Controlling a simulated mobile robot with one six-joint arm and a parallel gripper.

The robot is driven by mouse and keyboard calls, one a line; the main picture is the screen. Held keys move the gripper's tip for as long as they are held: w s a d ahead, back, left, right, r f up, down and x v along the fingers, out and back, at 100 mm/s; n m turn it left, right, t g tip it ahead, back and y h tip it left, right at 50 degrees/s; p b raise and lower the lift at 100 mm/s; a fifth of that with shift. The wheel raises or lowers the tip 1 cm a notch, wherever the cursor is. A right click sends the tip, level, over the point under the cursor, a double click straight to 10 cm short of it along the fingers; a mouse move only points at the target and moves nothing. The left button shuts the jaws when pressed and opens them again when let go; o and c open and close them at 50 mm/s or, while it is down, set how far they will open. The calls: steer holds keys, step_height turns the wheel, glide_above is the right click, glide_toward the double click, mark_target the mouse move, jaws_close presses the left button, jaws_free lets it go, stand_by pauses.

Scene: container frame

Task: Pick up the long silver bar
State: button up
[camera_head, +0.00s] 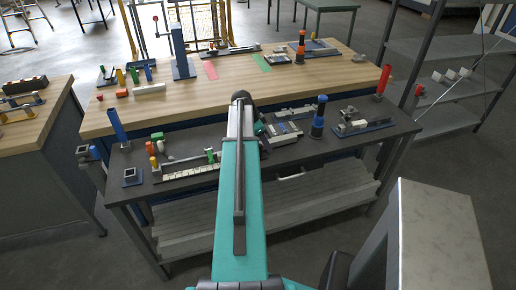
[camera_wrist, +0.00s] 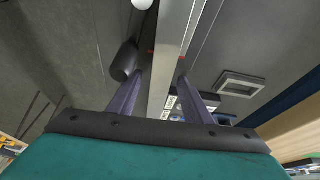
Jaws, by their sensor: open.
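A long silver bar (camera_wrist: 176,40) runs lengthwise through the middle of the wrist view, from the top edge down between my gripper's fingers. My gripper (camera_wrist: 162,76) is open, with one dark purple finger on each side of the bar. The bar's near end is hidden by the gripper body. I cannot tell whether the fingers touch it. In the head view my arm covers the middle of the dark bench (camera_head: 226,176), and I cannot make out the gripper or the bar clearly there.
In the wrist view a black cylinder (camera_wrist: 124,61) stands close left of the fingers and a grey square frame (camera_wrist: 240,77) lies to the right. In the head view a blue-and-black post (camera_head: 318,117) stands right of my arm. A wooden bench (camera_head: 340,75) is behind.

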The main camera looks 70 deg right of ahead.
jaws_close()
steer(key=shift+r, duration=0.2)
stand_by(0.3)
step_height(320, 180, up, 10)
steer(key=b, duration=0.3)
steer(key=shift+f, duration=0.15)
stand_by(0.4)
steer(key=shift+m, duration=0.3)
stand_by(0.3)
steer(key=shift+w+a, duration=0.15)
steer(key=shift+a, duration=0.15)
stand_by(0.4)
steer(key=shift+f+b, duration=1.85)
steer(key=shift+f, duration=1.65)
stand_by(1.0)
